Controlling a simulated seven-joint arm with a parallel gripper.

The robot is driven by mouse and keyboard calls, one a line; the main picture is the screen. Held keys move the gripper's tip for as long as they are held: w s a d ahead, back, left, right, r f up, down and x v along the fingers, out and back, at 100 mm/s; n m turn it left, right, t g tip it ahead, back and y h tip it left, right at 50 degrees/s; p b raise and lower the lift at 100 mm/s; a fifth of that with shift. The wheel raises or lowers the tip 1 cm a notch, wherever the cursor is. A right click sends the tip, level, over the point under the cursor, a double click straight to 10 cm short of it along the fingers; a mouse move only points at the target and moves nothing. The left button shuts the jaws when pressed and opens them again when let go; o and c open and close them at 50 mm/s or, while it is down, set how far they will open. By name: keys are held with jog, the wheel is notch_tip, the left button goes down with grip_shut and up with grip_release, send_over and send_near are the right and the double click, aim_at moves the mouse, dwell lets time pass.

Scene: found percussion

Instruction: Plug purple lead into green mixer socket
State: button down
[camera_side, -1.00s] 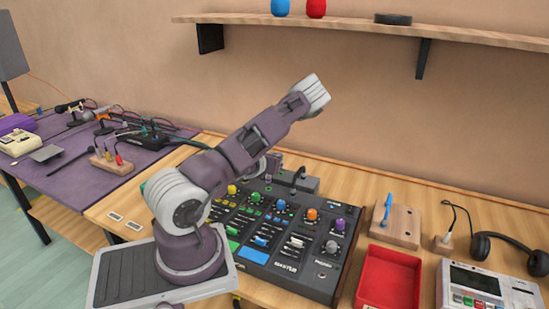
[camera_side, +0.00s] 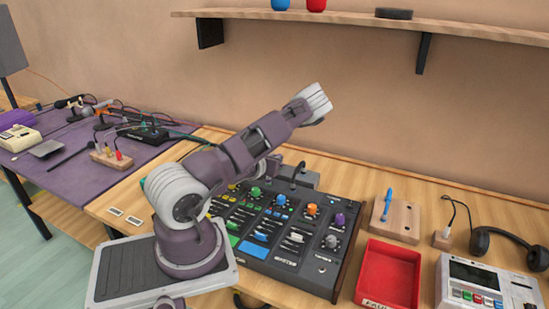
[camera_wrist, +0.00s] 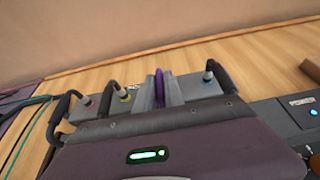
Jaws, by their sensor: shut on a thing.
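In the wrist view my gripper (camera_wrist: 160,92) is shut on the purple lead's plug (camera_wrist: 159,84), which stands upright between its grey fingers. The fingers are over the grey socket box at the mixer's back edge. The green socket is not visible, and I cannot tell whether the plug tip is in a socket. In the side view the mixer (camera_side: 322,270) lies behind my arm, which hides the gripper and the purple lead.
A red tray (camera_side: 388,276), a wooden block with a blue tool (camera_side: 400,222), headphones (camera_side: 510,245) and a grey drum machine (camera_side: 480,285) are right of the mixer. A wall shelf (camera_side: 360,25) hangs above. Cables (camera_wrist: 22,125) lie at the wrist view's left.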

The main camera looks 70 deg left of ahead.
jog(key=shift+f, duration=0.15)
jog(key=c, duration=1.3)
grip_release()
jog(key=shift+c, duration=0.2)
notch_tip(320, 180, up, 10)
jog(key=shift+r, duration=0.1)
